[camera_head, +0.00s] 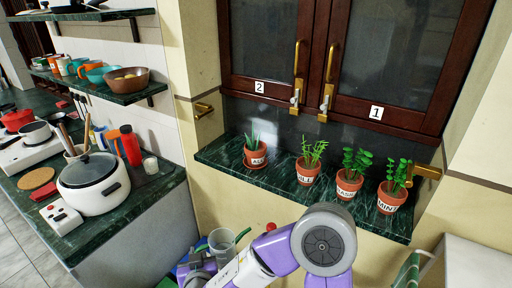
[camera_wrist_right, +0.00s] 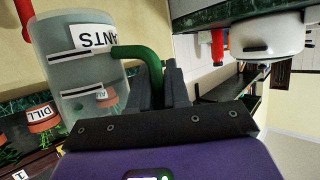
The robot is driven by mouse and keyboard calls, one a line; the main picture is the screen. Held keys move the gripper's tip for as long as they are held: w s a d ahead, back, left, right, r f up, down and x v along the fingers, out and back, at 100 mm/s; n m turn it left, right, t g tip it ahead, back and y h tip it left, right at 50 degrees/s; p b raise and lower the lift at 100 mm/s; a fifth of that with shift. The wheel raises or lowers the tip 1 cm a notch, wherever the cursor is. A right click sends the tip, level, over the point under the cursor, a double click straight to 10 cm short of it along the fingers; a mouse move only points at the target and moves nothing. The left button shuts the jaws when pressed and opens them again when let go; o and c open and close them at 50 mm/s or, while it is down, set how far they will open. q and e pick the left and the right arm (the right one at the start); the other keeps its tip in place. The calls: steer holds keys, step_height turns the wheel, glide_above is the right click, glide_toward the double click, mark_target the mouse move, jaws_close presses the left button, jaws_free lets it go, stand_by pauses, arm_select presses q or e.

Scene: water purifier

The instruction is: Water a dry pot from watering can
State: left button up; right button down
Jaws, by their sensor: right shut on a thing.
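A clear watering can (camera_head: 222,241) with a green handle is low in the head view, in front of the plant shelf. In the right wrist view the can (camera_wrist_right: 80,65) looks turned over because the camera is rotated. My right gripper (camera_wrist_right: 163,88) is shut on its green handle (camera_wrist_right: 145,54). Four-sided labels mark the potted plants: aloe (camera_head: 256,156), dill (camera_head: 307,172), basil (camera_head: 348,186) and mint (camera_head: 391,198). They stand upright in a row, apart from the can. I cannot tell which soil is dry. My left gripper is not in view.
The dark green marble shelf (camera_head: 220,162) sits below wooden cabinets (camera_head: 385,60). A brass tap-like fitting (camera_head: 425,172) is at its right end. A counter at left holds a white cooker (camera_head: 93,184) and a red bottle (camera_head: 130,146). My right forearm crosses below the shelf.

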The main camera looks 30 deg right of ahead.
steer(key=w+d+r+n+y, duration=0.1)
steer(key=d+r+n+y, duration=0.1)
steer(key=d+r, duration=0.3)
steer(key=w+d+r+n+y, duration=0.1)
steer(key=d+r+n+y, duration=0.2)
steer(key=r, duration=1)
steer(key=shift+d+y, duration=0.7)
steer(key=shift+d, duration=0.5)
steer(key=shift+r, duration=0.15)
steer(key=shift+s+f, duration=0.1)
steer(key=shift+f, duration=0.25)
